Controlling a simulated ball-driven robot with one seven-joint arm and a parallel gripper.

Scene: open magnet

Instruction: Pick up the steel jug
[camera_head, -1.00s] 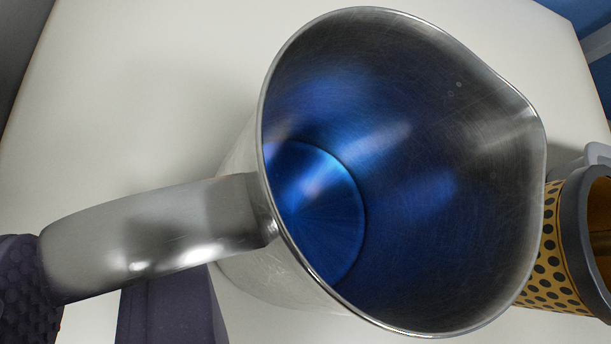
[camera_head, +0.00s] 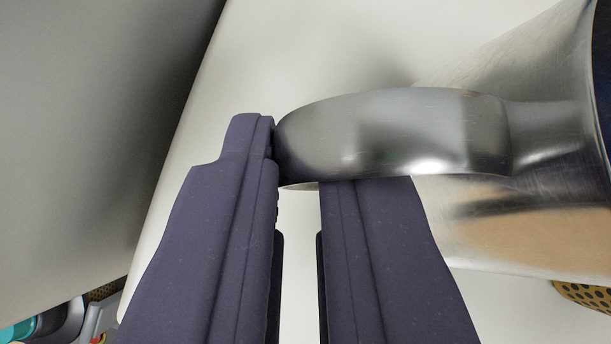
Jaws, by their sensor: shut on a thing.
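The steel jug (camera_head: 520,235) is at the right of the view, with its body and rim partly cut off by the picture's edge. Its broad steel handle (camera_head: 400,130) reaches left from the body. My gripper (camera_head: 297,165) comes up from the bottom of the view. Its left finger touches the handle's outer end, and its right finger passes under the handle, where its tip is hidden. The gripper is shut on the handle. I cannot tell whether the jug's base touches the white surface.
The jug is over a white tabletop (camera_head: 300,50), whose edge runs down the left side. Beyond it is a grey area (camera_head: 90,120). A yellow item with black dots (camera_head: 585,296) is at the lower right. Several small coloured items, one teal (camera_head: 18,331), are at the lower left.

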